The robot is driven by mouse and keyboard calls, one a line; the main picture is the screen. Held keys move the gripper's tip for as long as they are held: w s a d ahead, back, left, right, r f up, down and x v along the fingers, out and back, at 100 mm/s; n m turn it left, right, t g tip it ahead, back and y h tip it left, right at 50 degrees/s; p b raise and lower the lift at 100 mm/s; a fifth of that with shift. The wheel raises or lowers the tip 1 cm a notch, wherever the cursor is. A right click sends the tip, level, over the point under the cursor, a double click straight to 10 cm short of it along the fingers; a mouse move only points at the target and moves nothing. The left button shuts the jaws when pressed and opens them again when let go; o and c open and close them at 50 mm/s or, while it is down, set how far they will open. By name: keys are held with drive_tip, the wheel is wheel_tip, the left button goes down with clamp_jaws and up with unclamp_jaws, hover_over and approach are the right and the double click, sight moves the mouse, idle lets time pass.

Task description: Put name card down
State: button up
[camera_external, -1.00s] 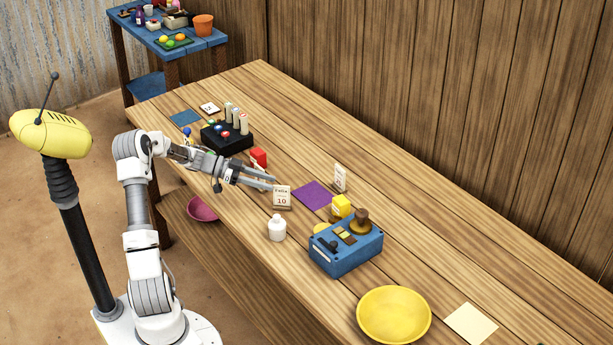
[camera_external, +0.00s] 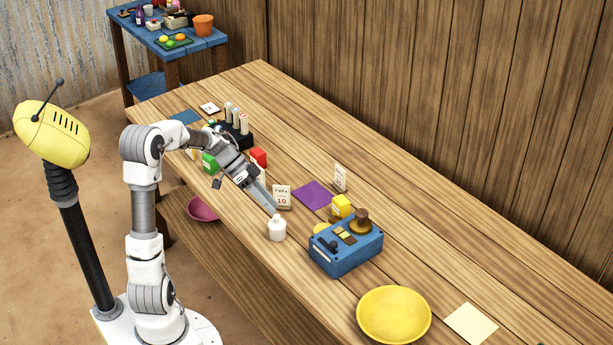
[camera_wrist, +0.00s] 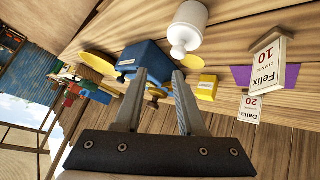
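The name card "Felix 10" (camera_external: 282,197) stands upright on the table in front of the purple mat (camera_external: 312,195). It also shows at the right of the wrist view (camera_wrist: 267,67), outside the fingers. A second card, "Dalia 20" (camera_external: 340,178), stands behind the mat and shows in the wrist view (camera_wrist: 250,109). My gripper (camera_external: 273,208) points down towards the table, just left of the Felix card and behind the white bottle (camera_external: 277,231). In the wrist view my gripper (camera_wrist: 160,75) has its fingers apart with nothing held between them.
A blue device (camera_external: 345,250) with a brown knob stands right of the bottle, a yellow cube (camera_external: 342,205) behind it. A yellow bowl (camera_external: 394,315) and cream sheet (camera_external: 471,323) are farther right. The back table strip is clear.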

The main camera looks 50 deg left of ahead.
drive_tip(key=s+d+r+n+y, duration=0.2)
drive_tip(key=s+d, duration=0.1)
drive_tip(key=s, duration=0.3)
drive_tip(key=s+d+r+n+t+y, duration=0.1)
drive_tip(key=s+d+r+n+y, duration=0.1)
drive_tip(key=s, duration=0.5)
drive_tip(key=s+d+r+n+y, duration=0.2)
drive_tip(key=s+d+n+y, duration=0.1)
drive_tip(key=s, duration=0.4)
drive_tip(key=shift+d+r+n+t+y, duration=0.3)
drive_tip(key=shift+d+r+y, duration=0.15)
drive_tip(key=shift+d, duration=0.75)
wheel_tip(320, 180, up, 16)
drive_tip(key=p, duration=1.6)
